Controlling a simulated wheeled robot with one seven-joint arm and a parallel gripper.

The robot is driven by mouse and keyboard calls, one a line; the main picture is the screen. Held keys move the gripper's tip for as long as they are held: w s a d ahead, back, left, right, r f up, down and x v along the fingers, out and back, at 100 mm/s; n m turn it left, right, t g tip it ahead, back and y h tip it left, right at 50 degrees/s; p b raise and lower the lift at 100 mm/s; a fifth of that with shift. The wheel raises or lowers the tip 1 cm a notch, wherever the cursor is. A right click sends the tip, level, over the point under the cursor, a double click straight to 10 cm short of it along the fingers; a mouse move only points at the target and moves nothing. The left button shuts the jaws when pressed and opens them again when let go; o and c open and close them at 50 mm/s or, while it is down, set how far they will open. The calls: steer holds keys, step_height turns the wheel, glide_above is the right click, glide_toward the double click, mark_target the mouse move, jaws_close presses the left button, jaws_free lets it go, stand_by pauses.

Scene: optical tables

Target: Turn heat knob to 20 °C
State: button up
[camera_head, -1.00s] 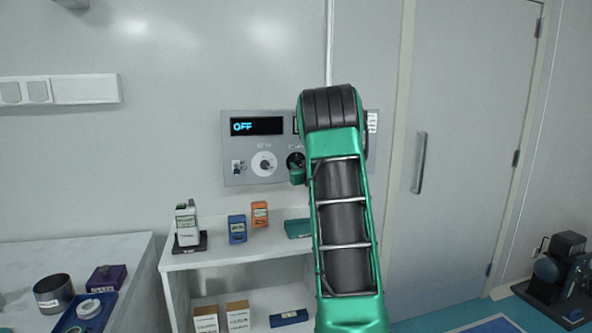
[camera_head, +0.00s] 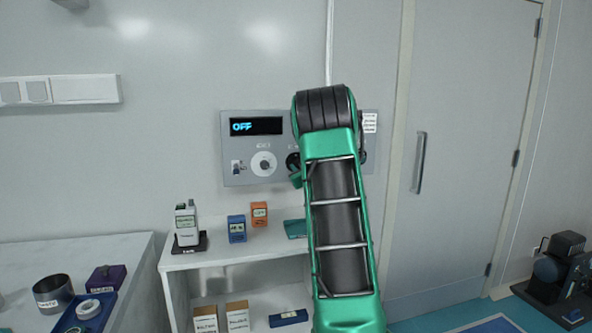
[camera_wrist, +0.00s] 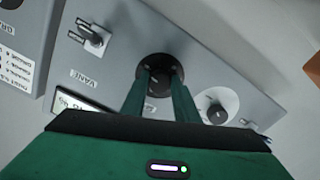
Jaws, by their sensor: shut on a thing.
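The grey wall panel (camera_head: 235,175) has a display (camera_head: 256,126) that reads OFF in blue. A white dial with a small knob (camera_head: 264,163) sits below it, and a black dial (camera_head: 292,160) sits to its right, partly behind my arm. In the wrist view my gripper (camera_wrist: 158,92) is shut on the knob of the black dial (camera_wrist: 157,66), with one finger on each side. The white dial (camera_wrist: 216,112) is to the right there, apart from the fingers. The panel labels are too small or blurred to tell which dial is the heat knob.
A small toggle switch (camera_head: 237,167) is left of the white dial; another switch (camera_wrist: 92,37) shows in the wrist view. A shelf (camera_head: 205,258) below the panel holds a handheld meter (camera_head: 187,223) and small boxes. A closed door (camera_head: 460,150) is at right.

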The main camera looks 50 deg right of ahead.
steer(key=o, duration=1.1)
steer(key=shift+w+a+f, duration=0.2)
steer(key=shift+a+f, duration=0.05)
steer(key=shift+a, duration=0.05)
steer(key=shift+c, duration=0.2)
steer(key=shift+s+d+r, duration=0.1)
steer(key=shift+d+r, duration=0.05)
steer(key=shift+s, duration=0.1)
steer(key=v, duration=1)
steer(key=shift+s, duration=0.15)
steer(key=shift+a, duration=0.25)
